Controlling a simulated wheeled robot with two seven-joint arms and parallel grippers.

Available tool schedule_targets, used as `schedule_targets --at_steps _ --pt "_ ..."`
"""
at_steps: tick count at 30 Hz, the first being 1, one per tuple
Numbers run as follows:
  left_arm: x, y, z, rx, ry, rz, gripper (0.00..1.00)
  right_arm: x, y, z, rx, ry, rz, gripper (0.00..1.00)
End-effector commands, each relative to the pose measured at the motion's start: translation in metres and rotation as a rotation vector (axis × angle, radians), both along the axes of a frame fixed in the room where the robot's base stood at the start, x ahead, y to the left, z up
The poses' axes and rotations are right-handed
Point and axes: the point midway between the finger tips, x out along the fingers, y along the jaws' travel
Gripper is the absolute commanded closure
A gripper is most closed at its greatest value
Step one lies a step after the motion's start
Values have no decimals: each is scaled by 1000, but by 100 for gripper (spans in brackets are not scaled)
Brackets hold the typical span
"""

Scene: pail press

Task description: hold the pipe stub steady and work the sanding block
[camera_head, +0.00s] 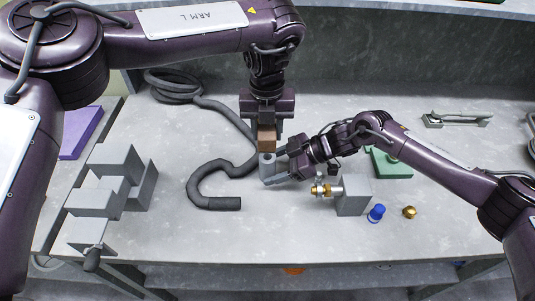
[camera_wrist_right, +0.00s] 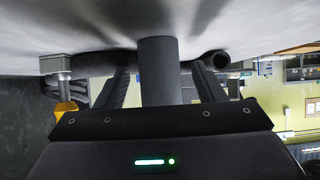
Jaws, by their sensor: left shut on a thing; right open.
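The pipe stub (camera_head: 267,159) is a short grey upright cylinder near the middle of the bench; in the right wrist view it is the dark grey cylinder (camera_wrist_right: 158,70). The sanding block (camera_head: 267,139) is a brown block just behind and above the stub. My left gripper (camera_head: 266,128) comes down from above and is shut on the sanding block. I cannot tell whether the block touches the stub. My right gripper (camera_head: 272,170) reaches in from the right. Its open fingers lie on either side of the stub, with gaps showing in the right wrist view (camera_wrist_right: 160,82).
A dark hose (camera_head: 202,190) curls left of the stub. A grey vise (camera_head: 110,192) stands at the left edge. To the right are a grey block with brass fitting (camera_head: 352,196), a blue cap (camera_head: 376,213), a brass nut (camera_head: 409,212) and a green piece (camera_head: 396,167).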

Motion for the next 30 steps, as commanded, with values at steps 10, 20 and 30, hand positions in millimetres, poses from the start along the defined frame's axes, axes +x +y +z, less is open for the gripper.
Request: schedule_targets --at_steps 10,20,30 --pt "0 0 0 0 0 0 80 1 -31 19 -1 -3 -4 37" --pt "0 0 0 0 0 0 80 1 -86 55 -1 -1 -2 37" --pt "0 0 0 0 0 0 80 0 -101 65 0 0 0 37"
